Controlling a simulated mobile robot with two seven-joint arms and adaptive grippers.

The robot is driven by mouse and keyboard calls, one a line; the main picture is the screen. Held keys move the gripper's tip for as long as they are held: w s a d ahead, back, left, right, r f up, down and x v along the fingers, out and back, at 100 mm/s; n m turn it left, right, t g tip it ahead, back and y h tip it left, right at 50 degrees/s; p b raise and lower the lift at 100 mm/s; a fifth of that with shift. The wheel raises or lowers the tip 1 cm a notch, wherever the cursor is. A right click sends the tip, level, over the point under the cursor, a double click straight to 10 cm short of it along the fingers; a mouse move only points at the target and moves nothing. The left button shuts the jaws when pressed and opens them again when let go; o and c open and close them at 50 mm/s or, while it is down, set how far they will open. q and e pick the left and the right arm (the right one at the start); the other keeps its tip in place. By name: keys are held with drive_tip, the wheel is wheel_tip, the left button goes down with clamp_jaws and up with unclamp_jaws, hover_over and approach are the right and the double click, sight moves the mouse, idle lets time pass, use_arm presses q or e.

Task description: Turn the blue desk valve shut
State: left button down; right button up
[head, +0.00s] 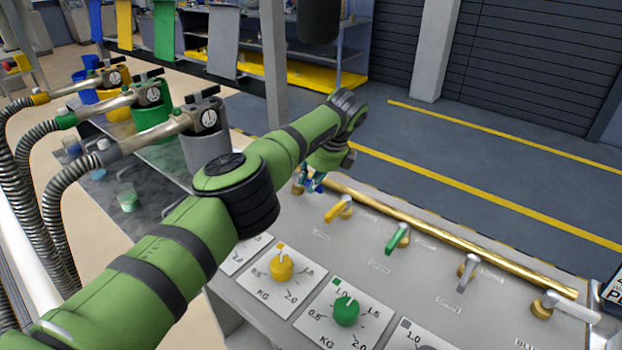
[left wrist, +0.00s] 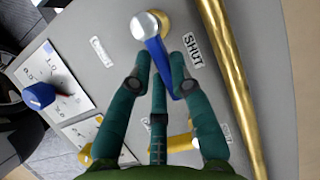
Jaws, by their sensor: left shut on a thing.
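The blue desk valve is a flat blue lever (left wrist: 158,60) on a round silver and brass pivot, seen in the left wrist view. My left gripper (left wrist: 160,75) has its green fingers on both sides of the lever's lower part and is shut on it. A "SHUT" label (left wrist: 193,50) is on the desk just right of the lever, and a second label (left wrist: 102,51) is to the left, too slanted to read. In the head view my left gripper (head: 314,180) reaches down at the desk's far left end and mostly hides the blue valve. My right gripper is not in view.
A yellow valve (head: 338,209), green valve (head: 398,238), grey valve (head: 467,266) and white valve (head: 566,306) line the desk. A brass pipe (head: 440,236) runs behind them. Dial knobs, yellow (head: 281,264) and green (head: 346,310), stand nearer. Hose nozzles over buckets are at left.

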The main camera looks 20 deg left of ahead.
use_arm(q)
drive_tip(key=shift+f+n, duration=0.1)
drive_tip(key=shift+n, duration=0.2)
idle(0.4)
drive_tip(key=c, duration=1.1)
unclamp_jaws()
drive_tip(key=shift+r, duration=0.2)
drive_tip(key=v, duration=0.7)
drive_tip(key=shift+d+r, duration=0.1)
drive_tip(key=shift+d, duration=0.05)
